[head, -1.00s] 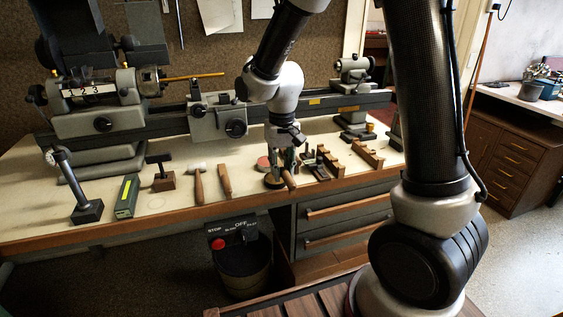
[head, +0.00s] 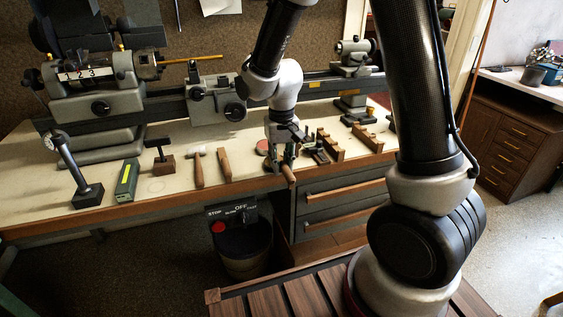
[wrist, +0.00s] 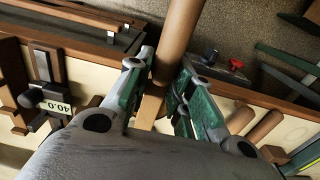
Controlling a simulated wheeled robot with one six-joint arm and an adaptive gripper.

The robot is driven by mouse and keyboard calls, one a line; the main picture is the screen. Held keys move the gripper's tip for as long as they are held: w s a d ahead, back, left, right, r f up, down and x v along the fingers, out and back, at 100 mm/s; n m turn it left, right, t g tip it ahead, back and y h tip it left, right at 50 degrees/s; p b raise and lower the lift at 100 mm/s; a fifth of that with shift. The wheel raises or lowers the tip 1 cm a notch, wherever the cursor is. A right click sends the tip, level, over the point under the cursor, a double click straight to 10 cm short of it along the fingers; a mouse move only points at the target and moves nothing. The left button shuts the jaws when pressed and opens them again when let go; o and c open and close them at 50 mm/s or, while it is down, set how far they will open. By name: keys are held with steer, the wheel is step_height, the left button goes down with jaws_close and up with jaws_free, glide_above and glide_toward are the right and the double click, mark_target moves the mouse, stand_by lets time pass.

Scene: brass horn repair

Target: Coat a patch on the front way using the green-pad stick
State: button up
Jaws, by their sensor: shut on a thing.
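My gripper (head: 284,154) is shut on a wooden-handled stick (head: 289,174) at the bench's front edge. In the wrist view its round wooden handle (wrist: 178,35) passes between my green-lined fingers (wrist: 155,95) and juts past the edge over the floor. I cannot make out the stick's pad; my gripper hides that end. The lathe bed with its ways (head: 335,87) runs along the back of the bench, behind and above my gripper. The front way's surface is too small to judge for any coating.
A reddish round tin (head: 263,147) is just left of my gripper. Wooden racks (head: 330,146) stand close on the right. The lathe carriage (head: 215,101) sits behind.

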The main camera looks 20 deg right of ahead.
steer(key=shift+f, duration=0.55)
stand_by(1.4)
steer(key=shift+r, duration=3.55)
